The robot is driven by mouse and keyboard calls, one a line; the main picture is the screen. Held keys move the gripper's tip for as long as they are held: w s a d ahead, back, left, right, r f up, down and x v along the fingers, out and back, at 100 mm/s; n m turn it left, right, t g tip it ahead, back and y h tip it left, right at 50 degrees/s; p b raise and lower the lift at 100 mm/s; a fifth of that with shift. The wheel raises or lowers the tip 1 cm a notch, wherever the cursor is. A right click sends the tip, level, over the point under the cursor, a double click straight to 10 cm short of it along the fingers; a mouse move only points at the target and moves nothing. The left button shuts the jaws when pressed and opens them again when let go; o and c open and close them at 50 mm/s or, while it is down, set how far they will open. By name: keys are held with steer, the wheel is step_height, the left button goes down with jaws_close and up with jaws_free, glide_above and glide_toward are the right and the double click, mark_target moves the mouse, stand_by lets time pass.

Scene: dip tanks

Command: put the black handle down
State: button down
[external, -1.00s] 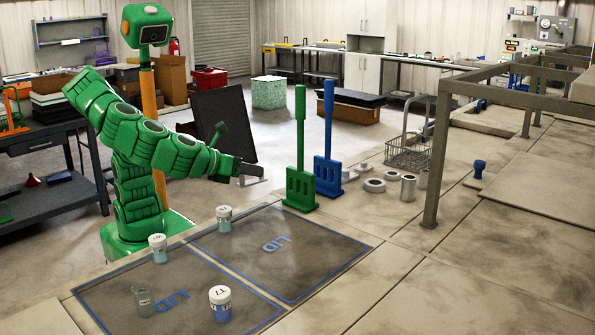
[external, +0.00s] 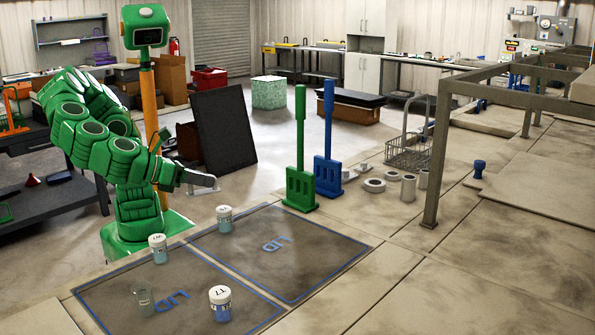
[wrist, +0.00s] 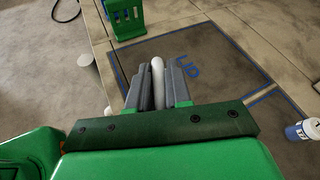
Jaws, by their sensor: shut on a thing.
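My gripper (external: 203,182) is raised beyond the back edge of the worktop, left of the green paddle. In the wrist view its grey fingers (wrist: 158,88) are shut on a pale grey, rounded rod (wrist: 158,75). The rod looks pale, not black, and most of it is hidden between the fingers. No clearly black handle shows in either view. The rod seems clear of any surface.
A green paddle (external: 300,180) and a blue paddle (external: 328,165) stand upright behind. The right LID area is mostly bare.

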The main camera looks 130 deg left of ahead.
steer(key=shift+s+d, duration=0.15)
steer(key=shift+d, duration=1)
glide_above(229, 268)
steer(key=s, duration=0.4)
step_height(229, 268, down, 5)
steer(key=w+f, duration=0.2)
steer(key=f, duration=0.1)
steer(key=shift+w+f, duration=0.15)
steer(key=shift+w, duration=0.25)
steer(key=shift+w+f, duration=0.7)
steer(key=shift+f, duration=1.6)
steer(key=shift+f, duration=0.1)
steer(key=c, duration=1.1)
jaws_free()
steer(key=shift+o, duration=0.2)
